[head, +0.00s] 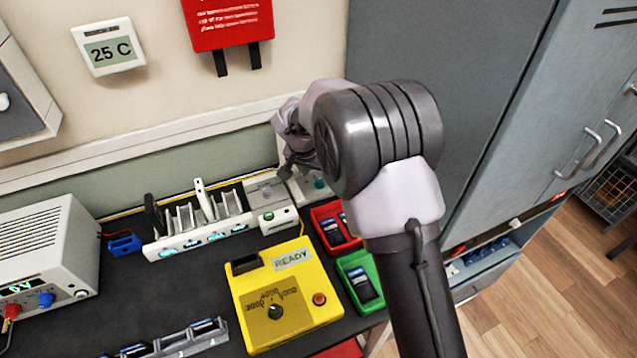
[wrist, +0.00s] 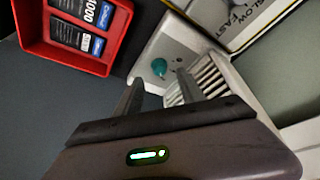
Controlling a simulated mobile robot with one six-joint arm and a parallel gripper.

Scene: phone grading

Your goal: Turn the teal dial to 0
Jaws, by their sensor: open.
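The teal dial (wrist: 159,67) sits on a light grey box (wrist: 176,46) in the wrist view, just beyond and between my fingertips. In the head view the dial (head: 320,183) shows as a small teal spot beside my arm, at the back of the bench. My gripper (wrist: 160,77) is open and empty, with one finger to each side of the dial's line in the wrist view. I cannot tell whether the fingers touch the dial. Its pointer and scale marks are too small to read. In the head view my gripper (head: 298,150) is partly hidden by my wrist.
A red bin (wrist: 77,58) with phones stands beside the dial box. A green bin (head: 347,269) and a yellow tester (head: 250,318) marked READY are nearer. A white rack (head: 160,247) stands left. The wall is close behind; a grey cabinet (head: 455,60) stands right.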

